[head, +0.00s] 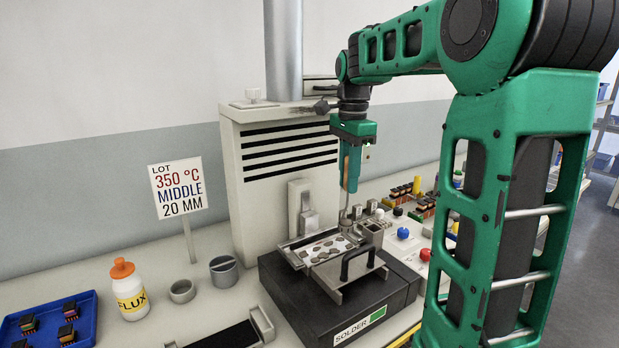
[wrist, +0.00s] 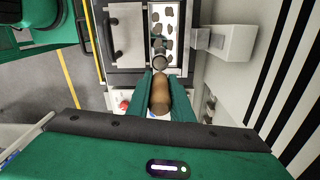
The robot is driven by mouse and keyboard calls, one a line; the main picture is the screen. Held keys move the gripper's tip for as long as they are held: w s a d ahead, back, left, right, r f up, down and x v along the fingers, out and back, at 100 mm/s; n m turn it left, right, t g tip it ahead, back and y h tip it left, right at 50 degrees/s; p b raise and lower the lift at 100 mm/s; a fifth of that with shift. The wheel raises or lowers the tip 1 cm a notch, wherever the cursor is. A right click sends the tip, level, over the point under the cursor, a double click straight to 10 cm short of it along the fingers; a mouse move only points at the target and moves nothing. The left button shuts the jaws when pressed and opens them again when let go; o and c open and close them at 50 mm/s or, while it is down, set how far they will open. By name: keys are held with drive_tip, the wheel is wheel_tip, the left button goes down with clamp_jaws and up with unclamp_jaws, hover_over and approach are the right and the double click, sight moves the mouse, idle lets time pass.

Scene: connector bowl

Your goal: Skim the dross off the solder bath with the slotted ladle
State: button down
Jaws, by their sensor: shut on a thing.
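The solder bath (head: 325,248) is a bright rectangular pool with several dark grey dross patches, set in a black unit labelled SOLDER. It also shows at the top of the wrist view (wrist: 154,28). My gripper (head: 350,186) points down above the right end of the bath and is shut on the ladle. In the wrist view, my gripper's fingers (wrist: 160,92) flank the ladle's brown wooden handle (wrist: 160,97). The ladle's thin metal shaft (head: 345,204) runs down below the fingers. Its slotted end is small and partly hidden, so I cannot tell whether it touches the metal.
A metal lid with a black handle (head: 357,262) covers the front of the unit. A vented fume box (head: 285,170) stands behind. A sign (head: 179,188) reads 350 °C, MIDDLE, 20 MM. A flux bottle (head: 128,290), two grey cups and a blue tray (head: 82,335) sit left.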

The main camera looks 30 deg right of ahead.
drive_tip(key=shift+r, duration=1.4)
